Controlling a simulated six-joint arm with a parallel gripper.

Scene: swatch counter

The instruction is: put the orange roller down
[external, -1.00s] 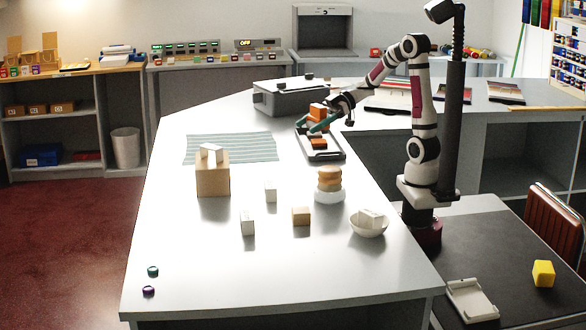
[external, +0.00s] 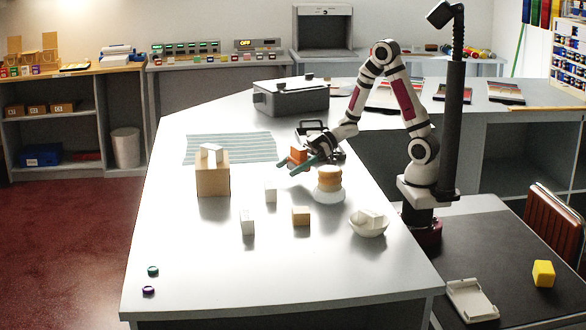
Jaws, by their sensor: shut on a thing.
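The orange roller (external: 298,154) is at my gripper, above the grey counter, left of the dark tray. My gripper (external: 288,169) has teal fingers pointing left, shut on the roller. The fingers hide its lower part, and I cannot see whether any of it touches the counter. The dark tray (external: 310,126) stands behind the gripper, partly covered by my wrist.
A striped cloth (external: 230,147) lies to the left. A cardboard box (external: 213,180) with a white block on it, a stack of tan rounds (external: 328,178) on a white dish, a white bowl (external: 369,225) and small blocks stand nearer. The front left counter is mostly clear.

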